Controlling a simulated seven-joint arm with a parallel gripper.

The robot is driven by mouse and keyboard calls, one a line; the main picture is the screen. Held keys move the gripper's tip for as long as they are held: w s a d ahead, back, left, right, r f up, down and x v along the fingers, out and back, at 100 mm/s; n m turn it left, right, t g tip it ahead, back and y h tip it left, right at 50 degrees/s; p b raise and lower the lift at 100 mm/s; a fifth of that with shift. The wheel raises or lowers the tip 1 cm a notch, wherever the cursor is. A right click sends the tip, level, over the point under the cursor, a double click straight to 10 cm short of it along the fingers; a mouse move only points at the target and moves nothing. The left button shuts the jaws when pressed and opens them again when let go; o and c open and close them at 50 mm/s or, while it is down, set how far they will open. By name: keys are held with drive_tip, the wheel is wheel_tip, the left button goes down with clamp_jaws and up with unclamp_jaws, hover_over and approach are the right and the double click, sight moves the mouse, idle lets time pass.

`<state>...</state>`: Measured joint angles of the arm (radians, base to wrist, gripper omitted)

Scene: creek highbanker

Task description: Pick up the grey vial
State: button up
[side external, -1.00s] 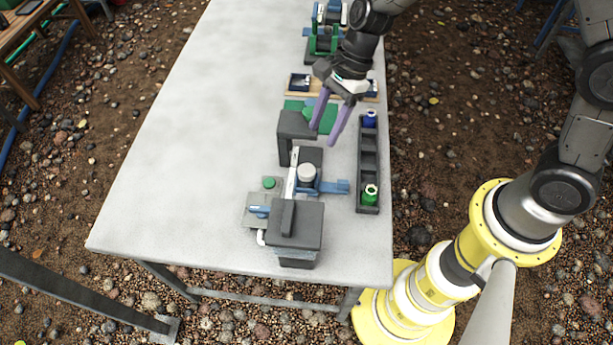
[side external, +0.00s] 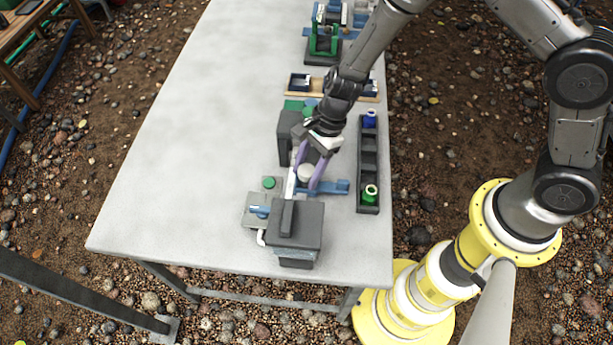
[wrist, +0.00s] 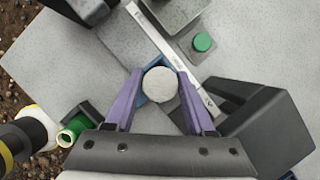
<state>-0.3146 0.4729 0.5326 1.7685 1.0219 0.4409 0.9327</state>
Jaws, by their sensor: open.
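The grey vial (side external: 306,172) shows as a pale round top in a blue holder in the side external view. In the wrist view the vial (wrist: 160,84) is at the centre, seen from above, with the blue holder (wrist: 139,76) partly visible around it. My gripper (side external: 304,188) is open, with its two purple fingers on either side of the vial. In the wrist view my gripper (wrist: 158,76) has one fingertip left and one right of the vial top. I cannot tell whether either finger touches it.
A dark box machine (side external: 294,225) stands in front, with a white ruler-like strip (wrist: 170,52) beside the vial. A dark block (side external: 289,130) stands behind. A black rack (side external: 368,158) holds a green vial (side external: 370,194) and a blue vial (side external: 370,119). The table's left side (side external: 190,150) is clear.

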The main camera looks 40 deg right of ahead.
clamp_jaws()
idle(0.3)
drive_tip(key=shift+r, duration=0.1)
drive_tip(key=shift+r, duration=0.25)
wheel_tip(320, 180, up, 2)
drive_tip(key=shift+w+a, duration=0.1)
drive_tip(key=s+d+r, duration=0.7)
drive_tip(key=s+r, duration=0.3)
drive_tip(key=s, duration=0.2)
drive_tip(key=shift+s, duration=0.2)
drive_tip(key=shift+r, duration=0.1)
